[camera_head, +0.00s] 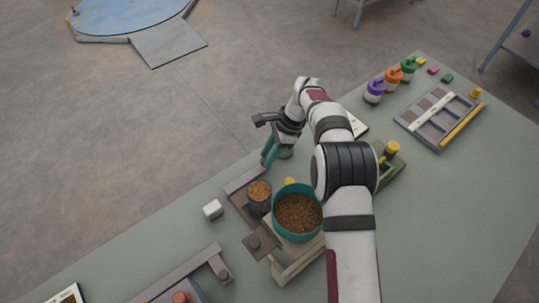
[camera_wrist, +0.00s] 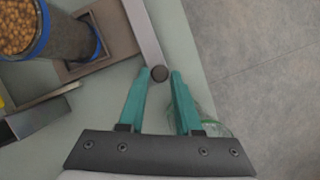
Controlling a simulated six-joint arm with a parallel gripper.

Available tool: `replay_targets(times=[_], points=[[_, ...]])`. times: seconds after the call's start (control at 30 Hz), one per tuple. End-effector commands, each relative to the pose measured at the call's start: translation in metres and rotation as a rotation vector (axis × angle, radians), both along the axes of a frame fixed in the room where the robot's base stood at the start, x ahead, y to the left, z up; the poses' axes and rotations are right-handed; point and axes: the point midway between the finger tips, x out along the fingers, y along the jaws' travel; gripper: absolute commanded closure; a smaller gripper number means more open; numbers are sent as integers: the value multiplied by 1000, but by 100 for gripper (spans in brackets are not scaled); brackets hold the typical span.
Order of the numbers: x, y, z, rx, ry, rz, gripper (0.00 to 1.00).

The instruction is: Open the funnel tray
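The cup shows with a blue rim in the wrist view (camera_wrist: 72,42). A grey bar (camera_wrist: 143,34) runs along the tray's edge and ends in a dark round knob (camera_wrist: 159,73). My gripper (camera_head: 265,163) points down at the tray's far corner. In the wrist view, its teal fingers (camera_wrist: 160,74) stand apart on either side of the knob, with slim gaps. Whether they touch it is unclear.
Purple (camera_head: 374,91), orange (camera_head: 393,78) and green (camera_head: 408,67) bottles stand at the back right by a sectioned tray (camera_head: 419,132). My arm hides part of the filler.

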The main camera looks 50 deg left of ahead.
Motion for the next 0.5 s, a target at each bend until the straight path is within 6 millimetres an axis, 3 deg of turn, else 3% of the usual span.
replay_targets(times=[0.03, 0.13, 0.5], points=[[0, 0, 0, 0, 1, -1, 57], [0, 0, 0, 0, 2, -1, 41], [2, -1, 8, 2, 2, -1, 41]])
